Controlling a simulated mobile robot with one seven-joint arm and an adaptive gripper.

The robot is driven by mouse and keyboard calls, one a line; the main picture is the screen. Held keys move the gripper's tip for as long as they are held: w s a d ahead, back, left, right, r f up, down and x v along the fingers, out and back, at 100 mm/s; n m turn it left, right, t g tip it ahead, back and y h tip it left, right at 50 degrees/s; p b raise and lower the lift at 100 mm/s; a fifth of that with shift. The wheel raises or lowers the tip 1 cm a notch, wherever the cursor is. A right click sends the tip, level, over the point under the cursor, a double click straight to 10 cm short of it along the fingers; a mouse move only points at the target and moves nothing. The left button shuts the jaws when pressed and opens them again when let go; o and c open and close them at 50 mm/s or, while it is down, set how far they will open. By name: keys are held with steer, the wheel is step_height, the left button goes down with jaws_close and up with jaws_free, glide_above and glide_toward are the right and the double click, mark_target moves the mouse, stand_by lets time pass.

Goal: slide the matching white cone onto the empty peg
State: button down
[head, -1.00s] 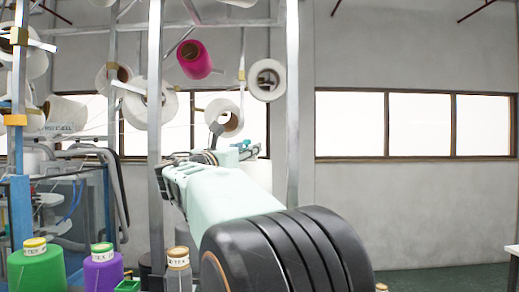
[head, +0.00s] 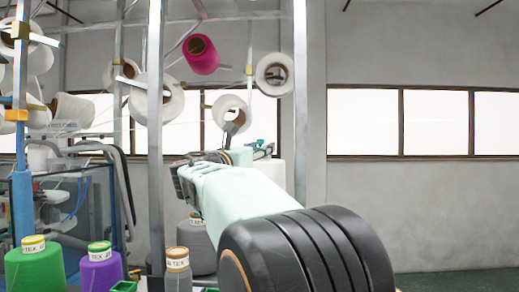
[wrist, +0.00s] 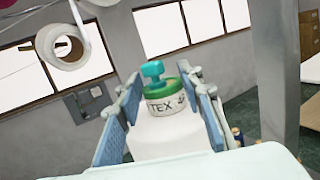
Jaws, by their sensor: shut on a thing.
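My gripper (wrist: 165,112) is shut on a white cone (wrist: 165,140), with blue-padded fingers on both sides of it in the wrist view. The cone's core has a green rim and a "TEX" label. A teal knob-like piece (wrist: 152,70) shows at the core's top; I cannot tell whether it belongs to the cone. In the head view, a pale part that appears to be the held cone (head: 274,170) shows behind my arm, in front of the rack. I cannot make out the empty peg for certain in either view.
A magenta cone (head: 201,54) and white cones (head: 273,74) hang on the rack. A metal post (head: 156,150) stands left of my gripper. Green (head: 36,268), purple (head: 101,270) and grey (head: 196,248) cones stand low at left. The wall side at right looks clear.

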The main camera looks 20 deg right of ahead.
step_height(320, 180, down, 18)
steer(key=b, duration=1.5)
stand_by(0.6)
steer(key=shift+r, duration=0.1)
steer(key=c, duration=1.2)
jaws_free()
steer(key=shift+s, duration=0.1)
steer(key=shift+c, duration=0.2)
steer(key=v, duration=1.2)
